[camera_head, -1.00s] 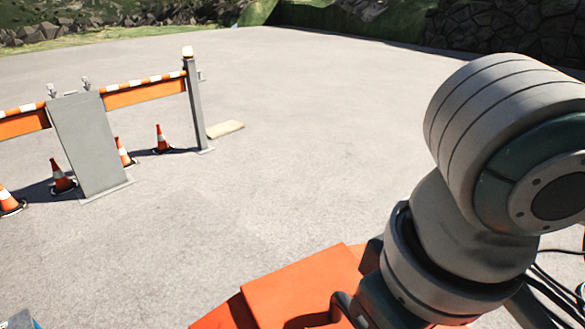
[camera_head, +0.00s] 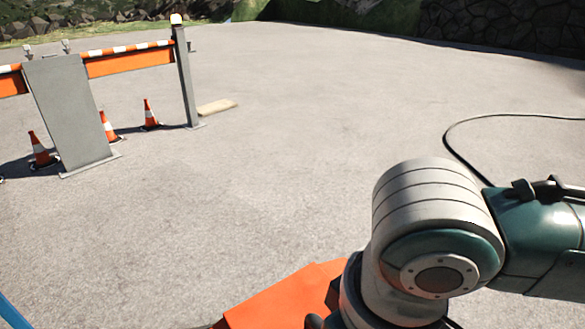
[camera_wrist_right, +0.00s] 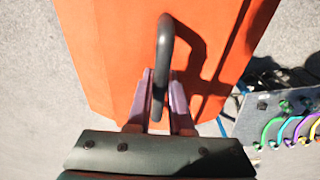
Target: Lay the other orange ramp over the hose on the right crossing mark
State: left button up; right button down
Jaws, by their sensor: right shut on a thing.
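The orange ramp (camera_head: 285,300) shows at the bottom edge of the head view, partly hidden by my right arm. In the right wrist view the ramp (camera_wrist_right: 100,50) fills the upper middle, with a black loop handle (camera_wrist_right: 164,45) on it. My right gripper (camera_wrist_right: 160,98) is shut on this handle, one finger on each side. A dark hose (camera_head: 447,140) lies in a curve on the ground at the right of the head view, and my arm hides part of it. No crossing mark and no second ramp can be made out. My left gripper is not in view.
A grey panel (camera_head: 75,115), an orange-and-white barrier (camera_head: 130,62), a grey post (camera_head: 186,80) and several cones (camera_head: 150,115) stand at left. A grey board with coloured loops (camera_wrist_right: 290,130) is at right. The middle ground is clear.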

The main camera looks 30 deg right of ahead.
jog(key=f+n+b, duration=0.1)
jog(key=f+b, duration=2)
jog(key=f, duration=0.5)
jog(key=s+f+b, duration=0.1)
jog(key=f+b, duration=2.1)
jog(key=f, duration=0.5)
jog(key=s+f+n+b, duration=0.1)
jog(key=f+b, duration=2)
jog(key=f, duration=0.5)
jog(key=shift+s+a+f+n+b, duration=0.1)
jog(key=shift+s+f+n+b, duration=0.2)
jog(key=shift+f+b, duration=0.1)
jog(key=shift+r, duration=0.1)
jog(key=c, duration=1.2)
grip_release()
jog(key=shift+c, duration=0.2)
jog(key=o, duration=0.4)
jog(key=shift+o, duration=0.2)
